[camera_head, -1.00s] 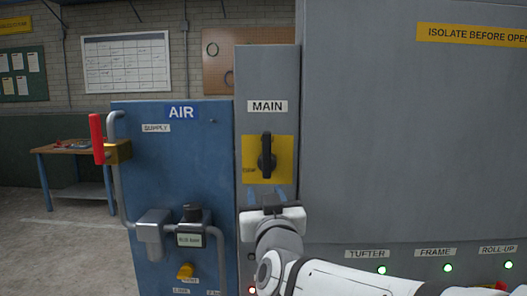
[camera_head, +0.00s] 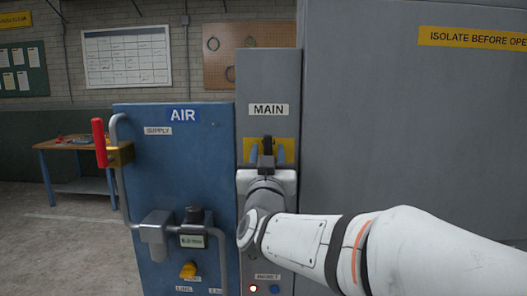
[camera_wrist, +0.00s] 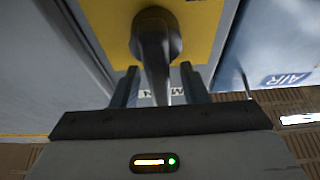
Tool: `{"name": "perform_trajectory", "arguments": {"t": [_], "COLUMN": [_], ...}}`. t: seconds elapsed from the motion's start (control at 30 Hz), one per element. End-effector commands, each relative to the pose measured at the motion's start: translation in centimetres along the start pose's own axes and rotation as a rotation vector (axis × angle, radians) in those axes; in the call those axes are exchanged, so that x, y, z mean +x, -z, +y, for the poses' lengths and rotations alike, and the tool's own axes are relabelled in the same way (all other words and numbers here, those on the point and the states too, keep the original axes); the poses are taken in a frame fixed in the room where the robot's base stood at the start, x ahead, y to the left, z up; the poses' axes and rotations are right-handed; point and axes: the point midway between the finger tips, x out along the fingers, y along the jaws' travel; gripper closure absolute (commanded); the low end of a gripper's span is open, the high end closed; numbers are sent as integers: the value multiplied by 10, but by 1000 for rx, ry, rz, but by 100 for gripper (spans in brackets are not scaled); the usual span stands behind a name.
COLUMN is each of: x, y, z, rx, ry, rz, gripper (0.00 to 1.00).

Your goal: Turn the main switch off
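The main switch is a black rotary handle (camera_head: 267,144) on a yellow plate (camera_head: 247,146), under the MAIN label on a narrow grey panel. The handle stands upright; my gripper hides its lower part in the head view. In the wrist view, the black knob and handle (camera_wrist: 156,45) point down the picture between my fingers. My gripper (camera_head: 267,154) is at the switch, with one blue fingertip on each side of the handle. My gripper also shows in the wrist view (camera_wrist: 161,85); its fingers are apart, with gaps beside the handle.
The blue AIR panel (camera_head: 170,190) stands at left, with a red lever (camera_head: 99,143), pipes and a yellow knob (camera_head: 188,270). A large grey cabinet (camera_head: 400,130) fills the right. A red light (camera_head: 253,288) glows low on the narrow panel.

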Motion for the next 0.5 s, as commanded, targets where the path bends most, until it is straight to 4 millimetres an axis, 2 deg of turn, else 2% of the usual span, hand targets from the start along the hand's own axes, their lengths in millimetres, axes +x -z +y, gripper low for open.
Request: {"name": "perform_trajectory", "arguments": {"t": [0.2,0.5], "x": [0,0], "y": [0,0], "z": [0,1], "rx": [0,0], "ry": [0,-1], "rz": [0,0], "gripper": [60,84]}}
